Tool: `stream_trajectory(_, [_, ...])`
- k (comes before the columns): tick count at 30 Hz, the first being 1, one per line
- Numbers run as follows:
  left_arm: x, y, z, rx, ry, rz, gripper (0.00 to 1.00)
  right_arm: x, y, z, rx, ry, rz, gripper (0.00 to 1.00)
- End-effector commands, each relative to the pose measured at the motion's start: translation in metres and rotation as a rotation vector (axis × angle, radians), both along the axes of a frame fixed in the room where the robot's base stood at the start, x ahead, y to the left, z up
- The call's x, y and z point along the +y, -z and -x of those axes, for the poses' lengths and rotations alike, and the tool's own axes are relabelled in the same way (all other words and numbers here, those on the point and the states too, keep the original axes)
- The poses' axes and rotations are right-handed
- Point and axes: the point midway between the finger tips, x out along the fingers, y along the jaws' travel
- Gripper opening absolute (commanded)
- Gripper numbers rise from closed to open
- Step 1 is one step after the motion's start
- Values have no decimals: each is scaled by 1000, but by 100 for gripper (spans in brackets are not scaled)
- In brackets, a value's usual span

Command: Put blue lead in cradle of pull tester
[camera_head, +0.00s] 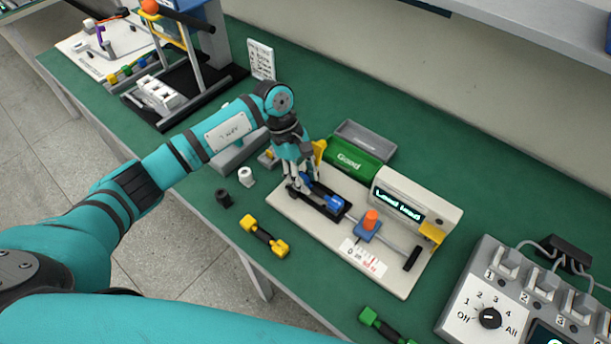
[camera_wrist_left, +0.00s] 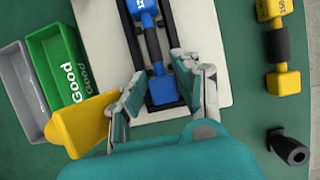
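The blue lead (camera_head: 334,202) has two blue ends and a dark middle. It lies lengthwise in the black cradle (camera_head: 322,210) on the white base of the pull tester (camera_head: 301,222), whose display reads "Load lead". In the left wrist view the lead (camera_wrist_left: 162,89) lies along the black cradle (camera_wrist_left: 133,38). My left gripper (camera_head: 297,187) is over the cradle's far-left end. In the left wrist view its fingers (camera_wrist_left: 167,95) are apart, one on each side of the lead's near blue end, with gaps visible. Whether the lead is fully seated is unclear. My right gripper is out of view.
A green "Good" bin (camera_head: 350,160) and a grey bin (camera_head: 366,138) stand behind the tester. A yellow lead (camera_head: 263,236) and a green lead (camera_head: 384,325) lie in front. A switch box (camera_head: 490,300) is at right.

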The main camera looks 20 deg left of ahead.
Motion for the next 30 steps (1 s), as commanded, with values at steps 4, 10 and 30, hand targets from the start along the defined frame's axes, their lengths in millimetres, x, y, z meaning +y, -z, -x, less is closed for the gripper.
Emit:
stream_trajectory(4, [0, -1, -1, -3, -2, 1, 53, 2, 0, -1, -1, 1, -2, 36])
stream_trajectory(10, [0, -2, -2, -6, -3, 2, 56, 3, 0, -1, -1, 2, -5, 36])
stream_trajectory(30, [20, -50, -10, -13, -5, 1, 56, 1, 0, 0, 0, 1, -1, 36])
